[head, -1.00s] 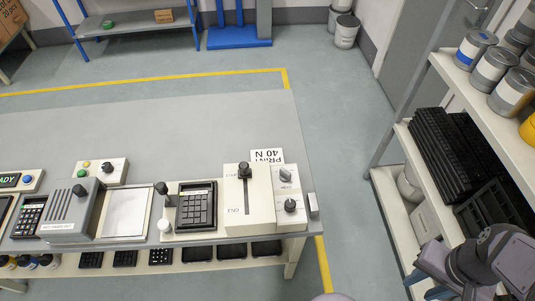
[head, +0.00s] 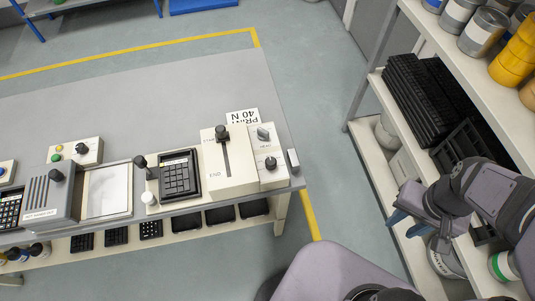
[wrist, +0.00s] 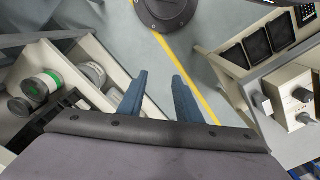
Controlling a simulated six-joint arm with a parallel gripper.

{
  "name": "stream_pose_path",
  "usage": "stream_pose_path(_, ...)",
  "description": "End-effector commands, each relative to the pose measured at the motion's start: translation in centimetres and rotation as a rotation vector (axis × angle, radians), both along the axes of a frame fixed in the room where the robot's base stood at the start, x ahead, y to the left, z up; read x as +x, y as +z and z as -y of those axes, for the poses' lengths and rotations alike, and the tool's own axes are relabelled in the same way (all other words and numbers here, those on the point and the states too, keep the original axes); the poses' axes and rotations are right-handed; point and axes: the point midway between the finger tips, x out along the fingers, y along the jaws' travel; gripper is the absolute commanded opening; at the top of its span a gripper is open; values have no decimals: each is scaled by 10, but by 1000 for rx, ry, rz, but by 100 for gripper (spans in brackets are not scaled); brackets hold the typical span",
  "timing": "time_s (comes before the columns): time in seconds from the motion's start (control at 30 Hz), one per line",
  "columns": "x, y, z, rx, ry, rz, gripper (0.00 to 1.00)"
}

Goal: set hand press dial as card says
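The white card (head: 243,118) lies behind the cream press unit and reads "PRINT 40 N", seen upside down. The press (head: 228,178) has a slot with a black lever (head: 222,133) near its START end. On its right panel are a grey knob (head: 263,133) and a black dial (head: 271,163) with a pale pointer; their small markings are unreadable. The panel also shows at the right edge of the wrist view (wrist: 294,105). My gripper (head: 397,232) is over the floor beside the shelf, well right of the press. In the wrist view its blue fingers (wrist: 160,85) are apart and empty.
A grey block (head: 293,160) sits at the bench's right end. A keypad (head: 179,174) and a grey-lidded machine (head: 55,195) stand to the left. The shelf (head: 375,115) with cans and black keyboards is close to my arm. Floor between bench and shelf is clear.

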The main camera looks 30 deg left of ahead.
Motion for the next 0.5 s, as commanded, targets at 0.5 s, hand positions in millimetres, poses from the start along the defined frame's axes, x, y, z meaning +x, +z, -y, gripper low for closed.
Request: stream_pose_path(0.5, -15, 1, -46, -6, 219, -58, 44)
